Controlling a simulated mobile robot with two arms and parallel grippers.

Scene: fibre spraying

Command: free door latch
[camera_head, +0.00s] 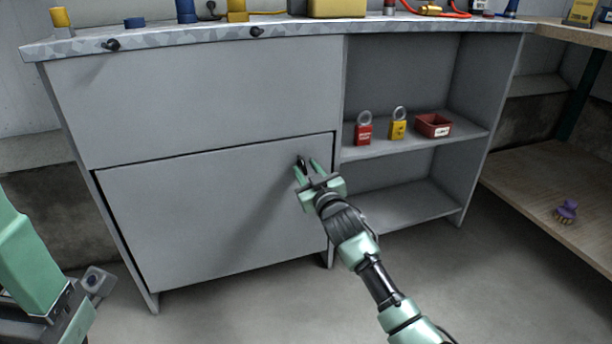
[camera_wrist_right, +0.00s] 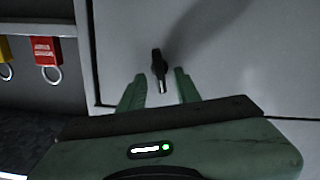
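The lower grey door panel (camera_head: 200,220) of the workbench cabinet is closed flat in its frame. A small black latch (camera_head: 303,162) sits on the door near its upper right corner. The latch also shows in the right wrist view (camera_wrist_right: 159,70), with a metal tip. My right gripper (camera_head: 309,170) is open, with its fingers on either side of the latch; in the wrist view (camera_wrist_right: 159,90) gaps remain between latch and fingers. Part of my left arm shows at the lower left of the head view, but its fingertips cannot be made out.
Open shelves right of the door hold a red padlock (camera_head: 364,130), a yellow padlock (camera_head: 398,125) and a red bin (camera_head: 433,125). The benchtop (camera_head: 150,40) carries several items. A purple brush (camera_head: 566,211) lies on a low wooden shelf at right. Floor in front is clear.

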